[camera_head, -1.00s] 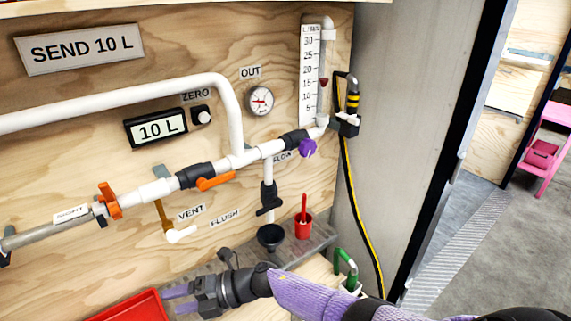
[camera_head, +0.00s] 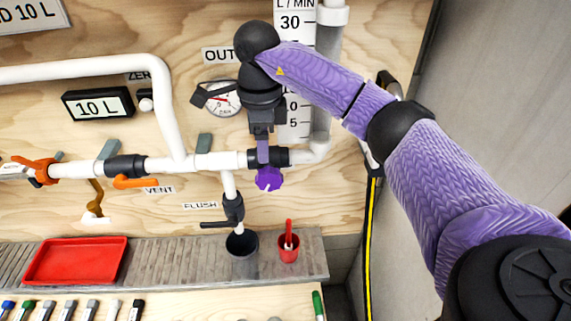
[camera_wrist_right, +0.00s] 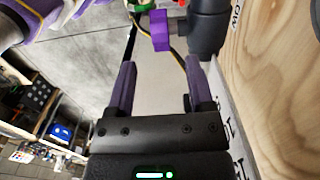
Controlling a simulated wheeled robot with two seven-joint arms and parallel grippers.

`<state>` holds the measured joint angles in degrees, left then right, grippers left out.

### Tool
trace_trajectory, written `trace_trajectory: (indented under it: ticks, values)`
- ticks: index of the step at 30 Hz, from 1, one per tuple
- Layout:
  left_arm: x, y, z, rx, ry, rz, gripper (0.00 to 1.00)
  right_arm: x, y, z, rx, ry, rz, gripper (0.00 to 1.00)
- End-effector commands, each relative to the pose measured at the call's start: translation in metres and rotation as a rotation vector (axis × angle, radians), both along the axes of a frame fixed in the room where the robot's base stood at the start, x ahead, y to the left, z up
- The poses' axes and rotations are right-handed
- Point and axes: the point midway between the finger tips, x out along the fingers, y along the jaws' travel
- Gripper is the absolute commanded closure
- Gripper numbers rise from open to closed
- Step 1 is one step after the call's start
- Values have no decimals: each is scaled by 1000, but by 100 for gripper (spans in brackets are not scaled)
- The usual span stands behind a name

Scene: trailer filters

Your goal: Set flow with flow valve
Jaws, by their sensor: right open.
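The flow valve has a purple knob (camera_head: 268,180) with a pale mark, on a black body in the white pipe. My right gripper (camera_head: 263,152) comes down from above, close over the knob in the head view. In the right wrist view the purple knob (camera_wrist_right: 160,30) lies beyond the tips of my open right gripper (camera_wrist_right: 161,68), with nothing between the fingers. The flow gauge (camera_head: 294,125) reads in L/MIN and is partly hidden by my right arm. A digital display (camera_head: 98,104) shows 10 L. My left gripper is not in view.
Orange handles (camera_head: 134,182) sit on the pipe to the left. A black flush valve (camera_head: 233,207) hangs below, over a dark cup (camera_head: 242,243). A red cup (camera_head: 288,248) and red tray (camera_head: 77,261) rest on the grey shelf. A yellow-black hose (camera_head: 371,240) hangs at right.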

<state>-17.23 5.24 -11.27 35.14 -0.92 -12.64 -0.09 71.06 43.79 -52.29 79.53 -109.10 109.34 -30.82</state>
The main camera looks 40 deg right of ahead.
Motion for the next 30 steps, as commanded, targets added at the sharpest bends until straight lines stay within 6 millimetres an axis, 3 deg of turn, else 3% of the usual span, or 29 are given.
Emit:
trace_trajectory:
  ticks: [2, 9, 15, 24, 25, 30]
  values:
    - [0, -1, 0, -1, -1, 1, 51, 0, -2, -4, -13, 1, 1, 32]
    - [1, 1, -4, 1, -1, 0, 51, -1, -1, -59, -10, 5, -1, 32]
    - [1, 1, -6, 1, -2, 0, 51, -1, -1, -92, -8, 2, 0, 32]
    - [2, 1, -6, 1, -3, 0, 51, 0, -1, -98, -7, 0, 0, 32]
    - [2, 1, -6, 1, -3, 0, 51, 0, -1, -98, -7, 0, 0, 34]
    - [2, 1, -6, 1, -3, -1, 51, 0, -1, -98, -7, 0, 0, 70]
